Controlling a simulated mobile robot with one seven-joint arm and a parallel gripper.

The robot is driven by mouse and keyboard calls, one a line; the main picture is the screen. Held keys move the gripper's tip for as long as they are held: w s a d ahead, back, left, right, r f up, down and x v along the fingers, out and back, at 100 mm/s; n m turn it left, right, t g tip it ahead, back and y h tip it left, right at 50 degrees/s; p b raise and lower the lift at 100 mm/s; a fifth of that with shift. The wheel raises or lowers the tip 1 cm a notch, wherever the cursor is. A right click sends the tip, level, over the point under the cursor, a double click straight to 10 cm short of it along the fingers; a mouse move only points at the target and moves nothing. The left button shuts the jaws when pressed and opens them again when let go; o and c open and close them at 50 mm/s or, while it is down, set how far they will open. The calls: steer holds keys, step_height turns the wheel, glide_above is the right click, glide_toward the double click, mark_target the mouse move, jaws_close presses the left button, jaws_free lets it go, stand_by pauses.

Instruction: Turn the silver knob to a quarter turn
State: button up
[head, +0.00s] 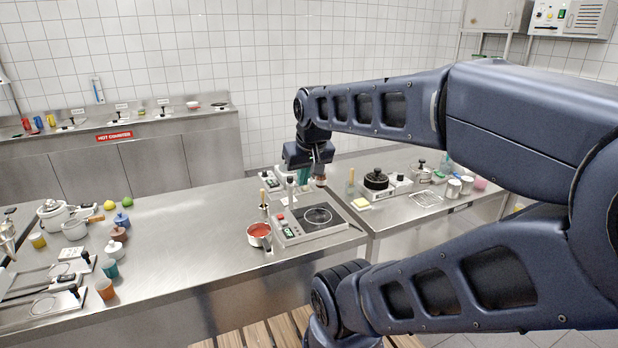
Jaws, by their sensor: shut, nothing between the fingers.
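My gripper (319,178) hangs from my arm above the far edge of a hotplate unit (336,229) on the steel counter. Its fingers are small in the head view and appear shut, with nothing held. The hotplate has a dark round ring on top and a panel with a red button and a small display at its left. I cannot make out the silver knob for certain. Small fittings behind the hotplate are crowded around my gripper and partly hidden by it, so contact cannot be told.
A black pot (376,180) is on another unit to the right. Several cups and cookers stand at the far left. The counter middle (190,235) is clear.

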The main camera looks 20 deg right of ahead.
steer(key=o, duration=0.4)
steer(key=shift+c, duration=0.2)
steer(key=o, duration=0.3)
steer(key=shift+w+r, duration=0.2)
steer(key=shift+w, duration=0.1)
steer(key=o, duration=0.3)
steer(key=w+d+r+n+g, duration=0.1)
steer(key=w+d+r, duration=0.1)
steer(key=w, duration=0.6)
steer(key=shift+w+d+r+n+h, duration=0.3)
steer(key=shift+d+r+n, duration=0.1)
steer(key=shift+d, duration=0.2)
steer(key=w+d+f+n+g, duration=0.2)
steer(key=w+d+f+n, duration=0.1)
steer(key=w+d, duration=0.75)
steer(key=w+d+f+n+g, duration=0.2)
steer(key=w+d+f, duration=0.2)
steer(key=w+d, duration=0.65)
steer(key=a+f, duration=0.1)
steer(key=f, duration=0.2)
steer(key=w+a+f, duration=0.1)
steer(key=f, duration=0.2)
steer(key=w+a+f, duration=0.1)
steer(key=f, duration=0.3)
steer(key=shift+w, duration=0.2)
